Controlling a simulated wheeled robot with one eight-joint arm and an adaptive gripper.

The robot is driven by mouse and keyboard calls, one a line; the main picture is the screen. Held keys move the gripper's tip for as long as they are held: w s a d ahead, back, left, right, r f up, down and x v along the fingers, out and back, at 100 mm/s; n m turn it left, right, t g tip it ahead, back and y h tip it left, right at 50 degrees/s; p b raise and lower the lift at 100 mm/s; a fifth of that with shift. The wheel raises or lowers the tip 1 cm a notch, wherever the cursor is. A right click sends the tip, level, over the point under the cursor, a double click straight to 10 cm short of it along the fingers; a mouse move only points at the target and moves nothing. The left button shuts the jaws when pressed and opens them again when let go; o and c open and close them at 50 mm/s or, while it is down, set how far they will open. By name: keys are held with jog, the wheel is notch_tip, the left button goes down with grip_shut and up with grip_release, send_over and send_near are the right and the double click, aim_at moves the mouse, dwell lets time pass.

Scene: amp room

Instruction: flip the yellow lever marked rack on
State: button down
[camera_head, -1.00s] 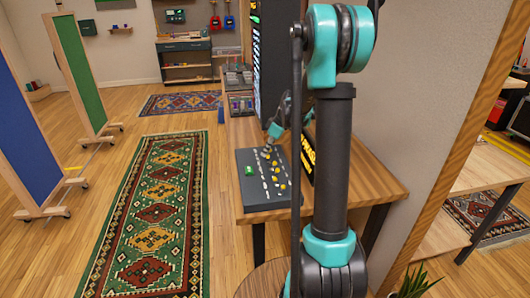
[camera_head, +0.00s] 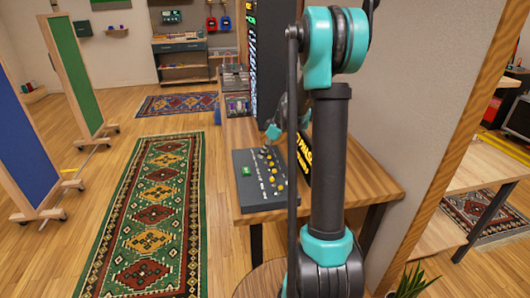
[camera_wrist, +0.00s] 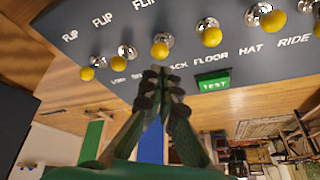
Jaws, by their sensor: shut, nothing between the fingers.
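The dark control panel (camera_head: 250,197) lies on the wooden table and fills the upper part of the wrist view (camera_wrist: 60,22). It carries a row of chrome levers with yellow ball tips. A label ending in "ACK" (camera_wrist: 178,65), its start hidden by my fingers, sits beside the "FLOOR" label. The yellow lever above it (camera_wrist: 160,50) is just beyond my fingertips; I cannot tell whether they touch. My gripper (camera_wrist: 158,76) is shut and empty. In the head view, my gripper (camera_head: 273,132) is over the panel's far end, its fingertips hard to make out.
Other yellow levers (camera_wrist: 209,37) stand close on both sides. A green TEST button (camera_wrist: 213,82) is on the panel. A slanted dark display with yellow text (camera_head: 305,160) stands right of the panel, and a tall dark rack (camera_head: 267,60) behind. Clear floor and a rug (camera_head: 150,215) lie left.

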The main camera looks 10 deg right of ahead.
jog(key=shift+a, duration=0.15)
jog(key=w+a+r, duration=0.2)
jog(key=a, duration=0.1)
jog(key=shift+w, duration=0.1)
notch_tip(320, 180, up, 6)
send_over(273, 160)
jog(key=shift+d, duration=0.1)
dwell(0.4)
jog(key=s+a+f+m+t+h, duration=0.1)
jog(key=s+m, duration=0.2)
jog(key=s, duration=0.3)
jog(key=s+a+f+m+t+h, duration=0.1)
jog(key=s+m+t+h, duration=0.1)
jog(key=s+m, duration=0.2)
jog(key=s+a+f+m+t+h, duration=0.1)
jog(key=s+m, duration=0.3)
jog(key=s, duration=0.5)
jog(key=shift+s+a+f+t+h, duration=0.1)
jog(key=shift+s+f+t+h, duration=0.2)
jog(key=shift+t, duration=0.2)
jog(key=s+f+g, duration=0.3)
jog(key=s+f, duration=0.4)
jog(key=s, duration=0.5)
